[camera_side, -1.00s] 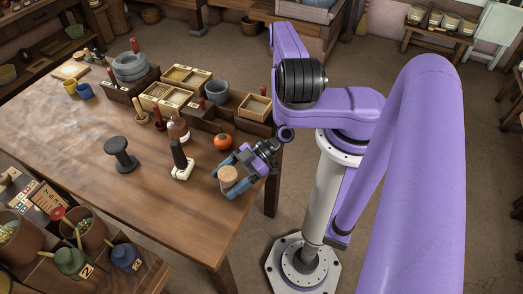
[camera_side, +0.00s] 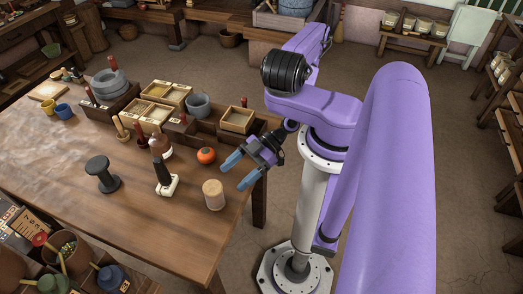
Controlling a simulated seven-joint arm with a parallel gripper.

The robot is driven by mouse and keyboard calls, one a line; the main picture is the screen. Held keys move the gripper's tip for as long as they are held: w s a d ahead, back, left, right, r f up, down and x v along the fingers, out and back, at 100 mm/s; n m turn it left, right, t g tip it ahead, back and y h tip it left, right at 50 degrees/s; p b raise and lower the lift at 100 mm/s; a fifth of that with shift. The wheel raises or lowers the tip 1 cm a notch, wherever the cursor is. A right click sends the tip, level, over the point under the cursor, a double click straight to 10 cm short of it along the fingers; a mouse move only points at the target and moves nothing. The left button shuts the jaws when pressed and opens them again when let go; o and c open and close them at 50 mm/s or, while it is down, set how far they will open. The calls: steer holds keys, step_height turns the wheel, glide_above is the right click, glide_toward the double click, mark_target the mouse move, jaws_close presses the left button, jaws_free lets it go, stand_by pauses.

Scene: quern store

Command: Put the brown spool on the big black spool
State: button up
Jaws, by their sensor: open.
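The big black spool (camera_side: 102,174) stands upright on the table, with a wide flange at top and bottom. A pale brown cylinder (camera_side: 213,195) stands upright near the table's right edge; I cannot tell for sure that it is the brown spool. A darker brown, rounded thing (camera_side: 160,147) stands behind a black-handled tool, its lower part hidden. My gripper (camera_side: 230,173) is open and empty, with blue fingers. In the picture it is above and to the right of the pale cylinder, apart from it.
The black-handled tool with a white base (camera_side: 166,186) stands between the black spool and the pale cylinder. An orange fruit (camera_side: 206,155) lies behind the cylinder. Trays (camera_side: 237,120), a grey bowl (camera_side: 198,105) and pegs line the back. The table's left front is clear.

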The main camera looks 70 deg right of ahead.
steer(key=s+d+r+n+g, duration=0.2)
steer(key=s+d+n+g, duration=0.1)
steer(key=d+n, duration=0.3)
steer(key=s+d+r+n+g, duration=0.2)
steer(key=s+d+n+g, duration=0.15)
steer(key=d+n, duration=0.25)
steer(key=w+d+r+n+g+h, duration=0.3)
steer(key=n+g+h, duration=0.15)
steer(key=n, duration=1.25)
steer(key=w+a+r+n+g+h, duration=0.1)
steer(key=w+a+r+n+h, duration=0.15)
steer(key=n, duration=0.75)
steer(key=w+a+r+n+h, duration=0.2)
steer(key=a+r+n, duration=0.15)
steer(key=n, duration=0.55)
steer(key=s+a+r+n+t+h, duration=0.1)
steer(key=r+n, duration=0.5)
steer(key=n, duration=0.6)
steer(key=s+a+r+n+t+h, duration=0.1)
steer(key=s+a+r+n+t, duration=0.2)
steer(key=n, duration=1)
steer(key=s+a+r, duration=0.3)
steer(key=a, duration=0.2)
steer(key=shift+s+a+t, duration=0.15)
steer(key=shift+a+t, duration=0.1)
steer(key=shift+t, duration=0.15)
